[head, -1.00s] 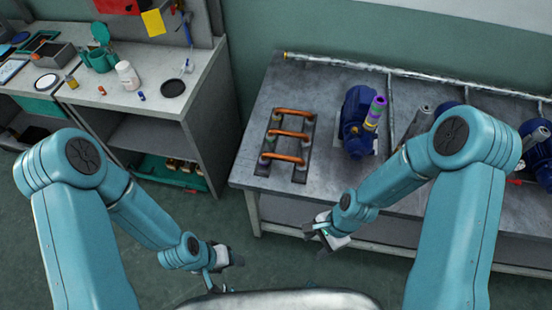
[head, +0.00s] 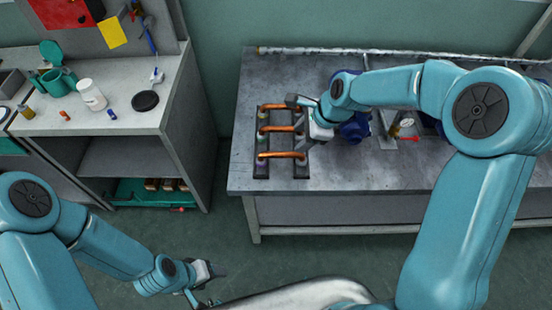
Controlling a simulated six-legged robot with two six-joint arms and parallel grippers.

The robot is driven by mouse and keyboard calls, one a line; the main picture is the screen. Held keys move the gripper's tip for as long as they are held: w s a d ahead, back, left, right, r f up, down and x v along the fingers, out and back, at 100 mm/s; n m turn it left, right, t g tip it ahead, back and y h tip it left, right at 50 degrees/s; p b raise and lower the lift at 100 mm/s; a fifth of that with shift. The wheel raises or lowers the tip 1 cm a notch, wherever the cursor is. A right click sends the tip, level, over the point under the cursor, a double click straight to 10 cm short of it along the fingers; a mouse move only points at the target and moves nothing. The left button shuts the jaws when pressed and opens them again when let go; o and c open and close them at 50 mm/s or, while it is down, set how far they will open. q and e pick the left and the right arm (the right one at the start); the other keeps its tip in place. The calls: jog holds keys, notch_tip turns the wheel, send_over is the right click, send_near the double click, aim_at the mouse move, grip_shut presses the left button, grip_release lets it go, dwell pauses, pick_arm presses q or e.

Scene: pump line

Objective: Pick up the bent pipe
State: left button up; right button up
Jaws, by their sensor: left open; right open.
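Three bent copper pipes lie side by side on a dark rack (head: 261,171) on the grey metal bench: a far one (head: 272,106), a middle one (head: 276,129) and a near one (head: 280,155). My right gripper (head: 297,122) is open at the right end of the rack, its fingers spread either side of the middle pipe's right end. Whether it touches the pipe I cannot tell, as the gripper hides part of the far and middle pipes' right ends. My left gripper (head: 216,285) is open and empty, low over the floor in front of the bench.
A blue pump (head: 354,128) stands right of the rack, mostly behind my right arm. A long pale pipe (head: 300,52) runs along the bench's back edge. At left, a workbench (head: 130,118) holds a teal can (head: 60,82), a white bottle (head: 91,95) and a black disc (head: 145,101).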

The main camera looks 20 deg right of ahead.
aim_at(284, 154)
jog(key=x, duration=1)
jog(key=shift+d+f+p, duration=0.15)
jog(key=shift+f+p, duration=0.2)
jog(key=shift+f, duration=0.05)
jog(key=p+x, duration=0.1)
jog(key=x, duration=0.3)
jog(key=shift+w+f, duration=0.2)
jog(key=shift+f, duration=0.1)
jog(key=shift+w+f, duration=0.15)
jog(key=shift+f, duration=0.2)
jog(key=shift+a, duration=0.2)
jog(key=shift+f, duration=0.2)
grip_shut()
